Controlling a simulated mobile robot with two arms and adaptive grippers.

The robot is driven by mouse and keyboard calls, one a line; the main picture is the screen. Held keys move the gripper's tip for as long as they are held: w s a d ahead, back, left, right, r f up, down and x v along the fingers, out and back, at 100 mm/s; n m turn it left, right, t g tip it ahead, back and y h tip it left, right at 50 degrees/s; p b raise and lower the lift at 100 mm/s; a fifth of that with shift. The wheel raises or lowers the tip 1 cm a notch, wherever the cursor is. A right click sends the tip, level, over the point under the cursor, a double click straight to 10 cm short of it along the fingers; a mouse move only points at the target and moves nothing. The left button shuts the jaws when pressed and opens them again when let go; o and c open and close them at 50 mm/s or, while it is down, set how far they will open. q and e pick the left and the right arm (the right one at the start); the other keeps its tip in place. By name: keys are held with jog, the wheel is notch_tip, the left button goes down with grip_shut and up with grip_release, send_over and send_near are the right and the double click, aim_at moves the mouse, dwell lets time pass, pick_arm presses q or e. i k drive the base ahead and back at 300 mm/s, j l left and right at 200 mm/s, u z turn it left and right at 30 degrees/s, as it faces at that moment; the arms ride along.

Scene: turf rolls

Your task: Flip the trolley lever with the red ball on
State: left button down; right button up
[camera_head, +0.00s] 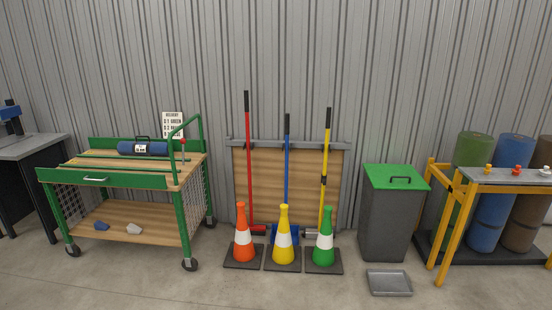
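The green trolley (120,181) stands at the left, with a wooden top and a wooden lower shelf. A thin lever with a small red ball (183,142) stands roughly upright near the right end of its top, beside the green push handle (199,130). The lever is too small to tell its on or off position. A blue cylinder with a dark handle (142,148) lies on the trolley top. Neither of my grippers is in view.
Red, yellow and green cones (284,240) stand right of the trolley, before long-handled tools. A green-lidded bin (384,215), grey tray (389,283) and yellow-framed stand (460,205) with small knobs are further right. Floor before the trolley is clear.

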aim_at(183, 140)
jog(key=i, duration=2.15)
jog(key=i+l+u, duration=0.1)
jog(key=i+u, duration=0.15)
jog(key=i, duration=0.25)
jog(key=i+l+u, duration=0.2)
jog(key=i, duration=0.3)
jog(key=i+l+u, duration=0.25)
jog(key=i, duration=0.25)
